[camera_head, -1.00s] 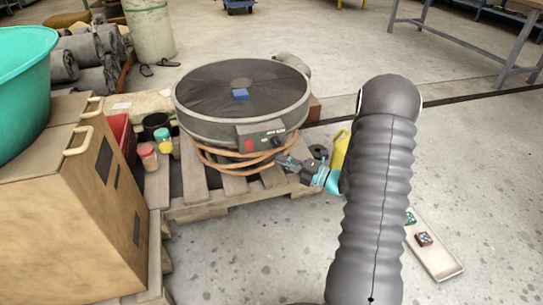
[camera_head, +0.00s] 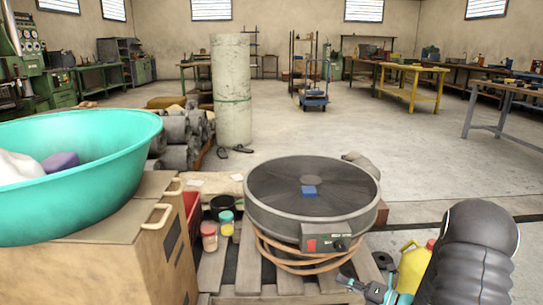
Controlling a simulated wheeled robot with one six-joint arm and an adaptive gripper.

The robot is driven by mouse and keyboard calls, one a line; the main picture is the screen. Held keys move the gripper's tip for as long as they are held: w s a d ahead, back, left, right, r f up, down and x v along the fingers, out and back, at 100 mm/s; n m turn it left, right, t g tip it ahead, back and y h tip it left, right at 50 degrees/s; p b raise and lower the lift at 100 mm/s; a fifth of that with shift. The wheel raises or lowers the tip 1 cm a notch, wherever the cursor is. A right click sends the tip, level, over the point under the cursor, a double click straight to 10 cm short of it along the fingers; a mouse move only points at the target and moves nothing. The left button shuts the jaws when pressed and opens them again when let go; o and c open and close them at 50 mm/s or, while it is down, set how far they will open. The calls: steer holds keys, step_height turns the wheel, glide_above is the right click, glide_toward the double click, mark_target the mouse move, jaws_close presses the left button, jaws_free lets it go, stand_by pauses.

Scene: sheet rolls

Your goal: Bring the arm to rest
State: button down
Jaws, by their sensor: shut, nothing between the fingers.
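My gripper (camera_head: 352,284) shows low in the head view, to the right of the orange cable and the pallet's right side. It is small and dark with a teal part behind it, and it holds nothing. My dark ribbed arm (camera_head: 470,255) fills the lower right corner, and its lower part is cut off by the frame. A round dark sieve-like machine (camera_head: 312,205) with a blue block (camera_head: 309,191) on top stands on the wooden pallet (camera_head: 245,262), left of and behind the gripper.
A yellow jug (camera_head: 411,268) stands close beside my arm. A cardboard box (camera_head: 130,250) bears a teal basin (camera_head: 75,190) at left. Jars (camera_head: 226,222) stand on the pallet. Rolls (camera_head: 178,140) and a tall column-like roll (camera_head: 232,90) stand behind. Open floor (camera_head: 450,150) lies beyond.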

steer(key=s+a+r+n+g+h, duration=0.1)
steer(key=s+a+n+g+h, duration=0.15)
steer(key=s+n+g, duration=0.55)
steer(key=s+a+r+n+g+h, duration=0.1)
steer(key=s+a+n+g+h, duration=0.2)
steer(key=s+n, duration=0.95)
steer(key=s+a+r+n+t+h+p, duration=0.1)
steer(key=s+r+n+h, duration=0.3)
steer(key=r+n, duration=0.5)
steer(key=s+r+n+t+h+p, duration=0.3)
steer(key=r+n, duration=0.6)
steer(key=r, duration=0.5)
steer(key=shift+s+a+t+h, duration=0.35)
steer(key=shift+s+t+h, duration=0.2)
steer(key=shift+s+t, duration=0.3)
steer(key=shift+n, duration=0.25)
